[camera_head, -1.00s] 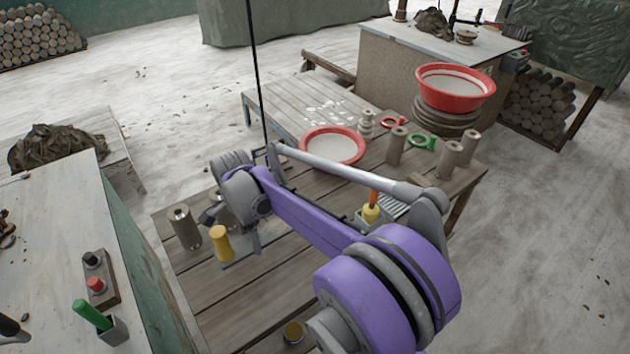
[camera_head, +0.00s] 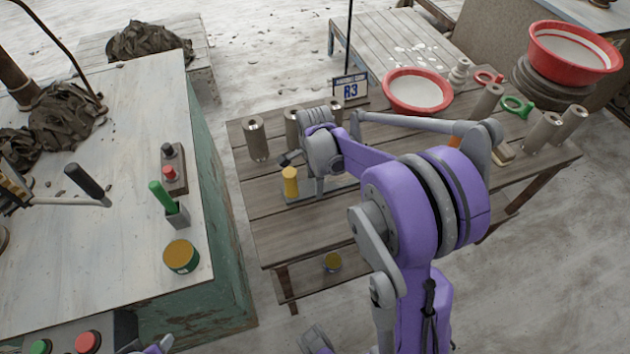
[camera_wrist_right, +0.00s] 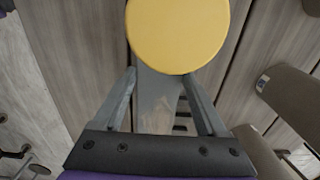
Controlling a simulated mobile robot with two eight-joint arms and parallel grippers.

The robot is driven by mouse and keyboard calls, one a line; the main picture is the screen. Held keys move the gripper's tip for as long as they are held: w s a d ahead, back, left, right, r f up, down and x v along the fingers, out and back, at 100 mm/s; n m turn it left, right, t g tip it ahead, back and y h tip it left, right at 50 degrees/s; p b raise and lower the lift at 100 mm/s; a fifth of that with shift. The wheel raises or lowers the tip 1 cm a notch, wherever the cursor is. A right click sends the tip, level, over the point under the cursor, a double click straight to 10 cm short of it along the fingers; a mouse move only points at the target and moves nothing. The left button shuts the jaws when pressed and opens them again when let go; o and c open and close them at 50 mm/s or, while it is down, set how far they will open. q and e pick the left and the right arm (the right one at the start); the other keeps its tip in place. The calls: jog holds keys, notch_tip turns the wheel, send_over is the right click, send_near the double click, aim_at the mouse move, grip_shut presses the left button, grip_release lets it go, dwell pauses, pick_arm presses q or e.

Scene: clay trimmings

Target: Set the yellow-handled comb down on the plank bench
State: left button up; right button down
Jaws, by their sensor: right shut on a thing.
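The yellow-handled comb (camera_head: 290,184) is at my right gripper (camera_head: 318,182) over the left part of the plank bench (camera_head: 275,225). Its yellow handle stands upright, and part of its grey plate shows beside it. In the right wrist view the round end of the comb's handle (camera_wrist_right: 178,35) faces the camera. My right gripper (camera_wrist_right: 158,92) is shut on the comb, its fingers on either side of the grey part. I cannot tell whether the comb touches the planks. In the head view my own arm hides much of the gripper.
Grey-brown tubes (camera_head: 255,139) stand behind the comb, near an A3 sign (camera_head: 350,88). A red basin (camera_head: 418,91) and more tubes (camera_head: 542,132) are farther right. Bare planks lie in front of the comb. A pale table (camera_head: 105,235) stands left across a gap.

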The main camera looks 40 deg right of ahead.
jog(key=shift+f, duration=0.2)
grip_release()
jog(key=shift+r, duration=0.15)
jog(key=shift+r, duration=0.25)
notch_tip(320, 180, up, 11)
jog(key=p, duration=0.1)
jog(key=s+a+f+n+t, duration=0.1)
jog(key=s+a+n+t, duration=0.1)
jog(key=s+a+n, duration=0.5)
jog(key=s+a+f+n+t, duration=0.2)
jog(key=s+a+n, duration=0.5)
jog(key=n, duration=0.7)
jog(key=shift+s+a+f+n+t, duration=0.3)
jog(key=shift+s+t, duration=0.3)
jog(key=shift+s, duration=0.5)
